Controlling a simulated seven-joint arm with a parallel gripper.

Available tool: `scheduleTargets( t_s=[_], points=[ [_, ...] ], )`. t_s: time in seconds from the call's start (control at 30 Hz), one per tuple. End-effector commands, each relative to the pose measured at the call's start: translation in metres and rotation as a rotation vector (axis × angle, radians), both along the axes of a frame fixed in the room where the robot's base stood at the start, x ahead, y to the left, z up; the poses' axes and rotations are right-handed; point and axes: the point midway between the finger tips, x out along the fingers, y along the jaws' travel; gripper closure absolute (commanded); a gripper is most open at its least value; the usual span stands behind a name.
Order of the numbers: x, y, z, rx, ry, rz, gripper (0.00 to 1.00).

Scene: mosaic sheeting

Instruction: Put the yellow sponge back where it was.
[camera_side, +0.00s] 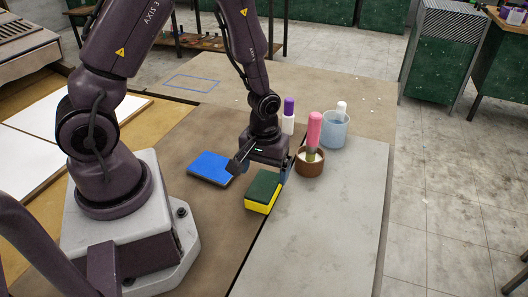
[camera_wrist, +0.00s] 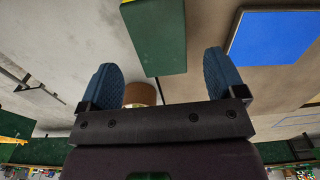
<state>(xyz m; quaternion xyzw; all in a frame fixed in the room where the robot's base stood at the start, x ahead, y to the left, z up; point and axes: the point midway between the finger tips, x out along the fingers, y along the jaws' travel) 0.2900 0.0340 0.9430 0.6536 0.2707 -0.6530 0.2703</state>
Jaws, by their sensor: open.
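My gripper (camera_side: 261,169) is open and empty, low and just behind the sponge in the side view. Both blue finger pads of my gripper (camera_wrist: 163,78) show spread apart in the wrist view. A blue rectangle outline (camera_side: 193,82) is marked on the table further back, with nothing inside it.
A flat blue block (camera_side: 210,167) lies left of the sponge. Close behind and right stand a brown cup (camera_side: 309,167) holding a pink-topped item, a purple-capped bottle (camera_side: 289,117) and a bluish cup (camera_side: 335,133). The grey surface (camera_side: 330,225) at front right is clear.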

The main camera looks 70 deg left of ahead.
Motion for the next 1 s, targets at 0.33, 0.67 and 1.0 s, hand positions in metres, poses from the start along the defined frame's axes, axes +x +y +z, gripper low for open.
scheduleTargets(
  t_s=[0.33, 0.67, 1.0],
  points=[
    [0.000, 0.000, 0.049, 0.001, -0.002, 0.000, 0.11],
    [0.000, -0.009, 0.125, 0.019, -0.125, -0.177, 0.11],
    [-0.053, -0.028, 0.246, 0.117, -0.362, -0.577, 0.11]
  ],
)
